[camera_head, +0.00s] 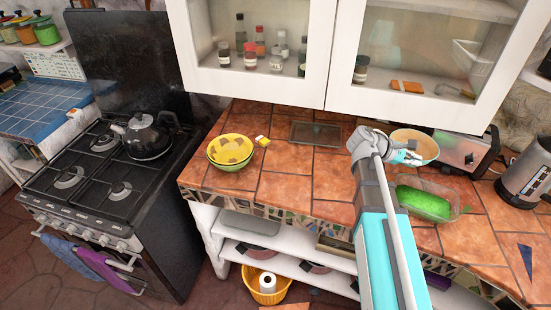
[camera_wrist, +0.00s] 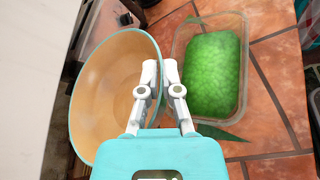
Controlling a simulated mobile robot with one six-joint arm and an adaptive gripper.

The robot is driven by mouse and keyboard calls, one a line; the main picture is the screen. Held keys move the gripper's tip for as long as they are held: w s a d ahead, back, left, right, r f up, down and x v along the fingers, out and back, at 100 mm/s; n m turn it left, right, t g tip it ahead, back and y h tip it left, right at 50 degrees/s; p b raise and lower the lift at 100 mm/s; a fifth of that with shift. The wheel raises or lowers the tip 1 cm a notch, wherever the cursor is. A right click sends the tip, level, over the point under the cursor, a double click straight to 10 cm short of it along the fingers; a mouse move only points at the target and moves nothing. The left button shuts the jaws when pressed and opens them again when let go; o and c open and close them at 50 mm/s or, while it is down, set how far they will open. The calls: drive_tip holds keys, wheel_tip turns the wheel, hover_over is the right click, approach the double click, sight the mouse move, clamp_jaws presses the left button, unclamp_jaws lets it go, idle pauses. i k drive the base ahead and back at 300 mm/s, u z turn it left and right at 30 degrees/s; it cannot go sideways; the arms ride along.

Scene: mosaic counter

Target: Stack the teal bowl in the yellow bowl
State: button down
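The teal bowl (camera_head: 425,148), orange-tan inside with a teal rim, is at the right of the head view, by the back of the counter. It also fills the left of the wrist view (camera_wrist: 108,92). My gripper (camera_wrist: 160,68) has its two fingers close together on either side of the bowl's right rim, and looks shut on it. In the head view my gripper (camera_head: 402,155) partly covers the bowl. I cannot tell whether the bowl is touching the counter. The yellow bowl (camera_head: 231,149), patterned inside and greenish below, stands upright and empty at the counter's left end.
A clear container (camera_head: 455,205) of green contents stands beside the teal bowl; it also shows in the wrist view (camera_wrist: 242,95). A toaster (camera_head: 462,152) and kettle (camera_head: 525,175) are further right. A dark tray (camera_head: 315,132) lies mid-counter. Wall cabinets (camera_head: 250,88) overhang the back.

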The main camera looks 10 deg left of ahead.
sight(230, 157)
drive_tip(key=u, duration=1.2)
drive_tip(key=k, duration=0.55)
drive_tip(key=i, duration=0.55)
drive_tip(key=z, duration=0.05)
